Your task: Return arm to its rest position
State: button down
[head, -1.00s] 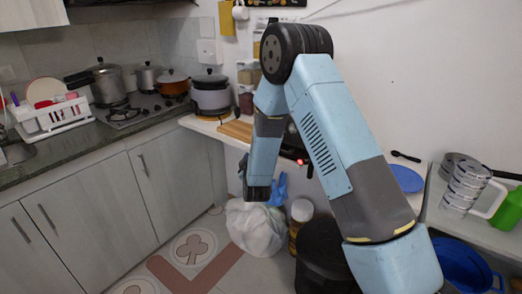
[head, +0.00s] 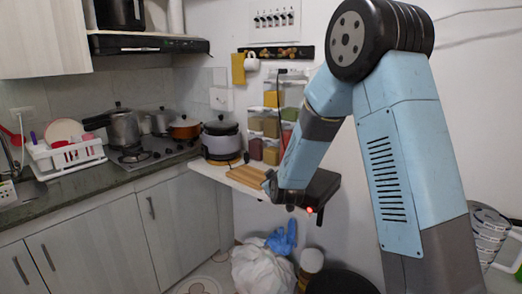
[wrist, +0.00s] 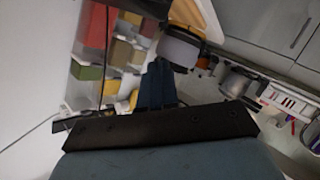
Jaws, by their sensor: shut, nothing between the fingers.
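My arm fills the right of the head view, bent down from a high elbow. My gripper (head: 268,184) is small there, at the end of the forearm, in front of the small wall shelf. In the wrist view the fingers (wrist: 158,84) are together and hold nothing. The spice dispensers (head: 264,128), with yellow, green and red contents, hang on the wall behind and above the gripper. They also show tilted at the upper left of the wrist view (wrist: 98,55). The gripper appears apart from them.
A wooden board (head: 247,178) lies on the shelf beside a pot (head: 220,140). The stove (head: 150,152) and a white dish rack (head: 66,156) are on the left counter. A white bag (head: 262,268) and a dark bin (head: 340,283) stand below. Stacked tins (head: 487,228) are at right.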

jog(key=s+d+r+m+g, duration=0.4)
jog(key=s+d+r, duration=0.7)
jog(key=s+r, duration=0.35)
jog(key=s+d+r+m+g+h, duration=0.1)
jog(key=s+d, duration=0.2)
jog(key=s, duration=0.6)
jog(key=s+d+m+g, duration=0.2)
jog(key=s, duration=0.7)
jog(key=s+d+r+m+g+h, duration=0.1)
jog(key=s+d, duration=0.2)
jog(key=s, duration=0.6)
jog(key=shift+s+d+r+m+g+h, duration=0.2)
jog(key=shift+d+r+m+g+h, duration=0.1)
jog(key=shift+d+r+m, duration=0.1)
